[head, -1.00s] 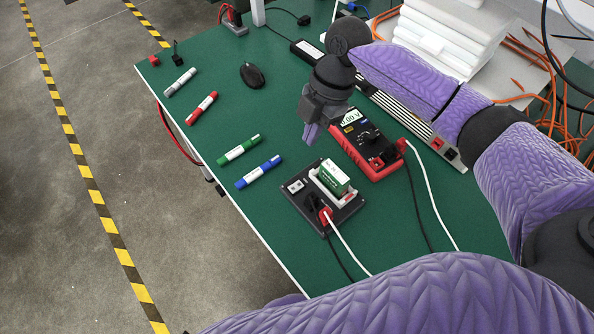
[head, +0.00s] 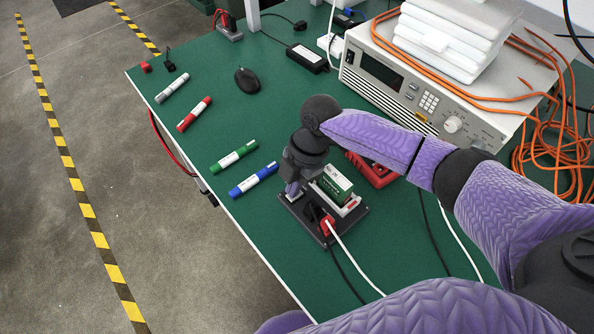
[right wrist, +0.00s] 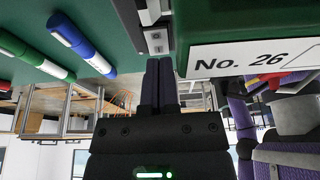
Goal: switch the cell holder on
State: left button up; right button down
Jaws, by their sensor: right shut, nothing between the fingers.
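The cell holder (head: 351,221) is a black plate on the green table in the head view. It carries a green and white cell (head: 336,183) in a white cradle, with a red plug (head: 327,225) at its front. My right gripper (head: 292,190) is shut and empty, fingers pointing down at the holder's left corner and hiding the switch there. In the right wrist view the shut fingertips (right wrist: 160,62) are close to a small light switch (right wrist: 156,40), beside the cell marked "No. 26" (right wrist: 240,62). I cannot tell whether they touch. My left gripper is out of view.
Blue (head: 253,180) and green (head: 234,156) markers lie just left of the holder. A red meter (head: 376,174) is partly hidden behind my right arm. A bench instrument (head: 400,80) stands behind. Cables run from the holder toward the front right.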

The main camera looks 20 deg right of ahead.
jog(key=shift+f, duration=0.4)
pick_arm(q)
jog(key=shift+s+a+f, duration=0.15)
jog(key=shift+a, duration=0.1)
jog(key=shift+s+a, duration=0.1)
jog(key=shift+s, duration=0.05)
pick_arm(e)
jog(key=shift+s+a+f, duration=0.1)
jog(key=shift+f, duration=0.05)
jog(key=shift+w+d, duration=0.35)
jog(key=shift+d, duration=0.45)
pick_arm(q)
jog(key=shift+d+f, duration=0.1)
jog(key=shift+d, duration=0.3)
